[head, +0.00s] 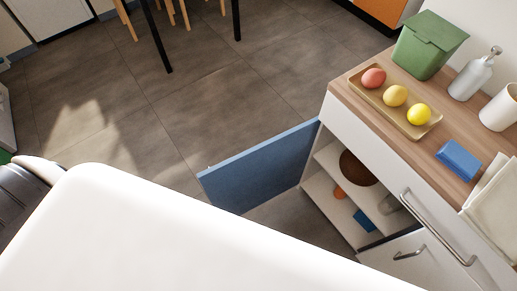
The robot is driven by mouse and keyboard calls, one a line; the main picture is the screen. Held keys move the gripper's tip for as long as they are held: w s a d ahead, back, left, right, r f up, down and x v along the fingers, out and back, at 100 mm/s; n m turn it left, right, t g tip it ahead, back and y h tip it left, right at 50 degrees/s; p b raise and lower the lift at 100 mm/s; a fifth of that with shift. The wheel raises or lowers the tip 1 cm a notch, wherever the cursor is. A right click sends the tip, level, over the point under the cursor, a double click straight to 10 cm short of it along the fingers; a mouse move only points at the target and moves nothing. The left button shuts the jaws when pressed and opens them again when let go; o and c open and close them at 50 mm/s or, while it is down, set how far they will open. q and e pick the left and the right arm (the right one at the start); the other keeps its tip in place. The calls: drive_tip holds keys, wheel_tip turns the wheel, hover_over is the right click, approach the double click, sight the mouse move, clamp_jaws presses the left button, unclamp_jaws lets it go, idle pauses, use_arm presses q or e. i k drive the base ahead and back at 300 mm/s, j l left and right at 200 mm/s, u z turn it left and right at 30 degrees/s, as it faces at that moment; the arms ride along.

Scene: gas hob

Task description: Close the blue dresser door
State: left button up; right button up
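The blue dresser door (260,165) stands open, swung out from the white dresser (345,130) on the right. Its hinged side meets the dresser's left front corner, and its free edge points left into the room. The open compartment shows shelves (325,200) with a brown round item (358,168), an orange item (340,192), a blue item (365,221) and a grey item (389,204). Neither gripper is in view. A large white part in the foreground and a dark part at the left edge, probably mine, hide the lower left.
On the wooden top (465,190) are a green bin (425,48), a tray (398,118) with fruit, a soap dispenser (472,76), a white cup (500,108), a blue sponge (458,160) and a cloth (495,205). Open floor (150,120) lies left of the door. Table legs stand behind.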

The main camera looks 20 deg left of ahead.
sight(240, 183)
drive_tip(key=k+z, duration=0.4)
drive_tip(key=k+l+z, duration=0.15)
drive_tip(key=z, duration=0.25)
drive_tip(key=j+z, duration=0.4)
drive_tip(key=k+j+z, duration=0.15)
drive_tip(key=j+z, duration=0.3)
drive_tip(key=k+j+z, duration=0.2)
drive_tip(key=j+z, duration=0.2)
drive_tip(key=k+j, duration=0.15)
drive_tip(key=j, duration=0.25)
drive_tip(key=k+j, duration=0.2)
drive_tip(key=j, duration=0.15)
drive_tip(key=k+j, duration=0.15)
drive_tip(key=j, duration=0.25)
drive_tip(key=k+j, duration=0.15)
drive_tip(key=j, duration=0.25)
drive_tip(key=k+j, duration=0.2)
drive_tip(key=j, duration=0.15)
drive_tip(key=k+j, duration=0.15)
drive_tip(key=j, duration=0.25)
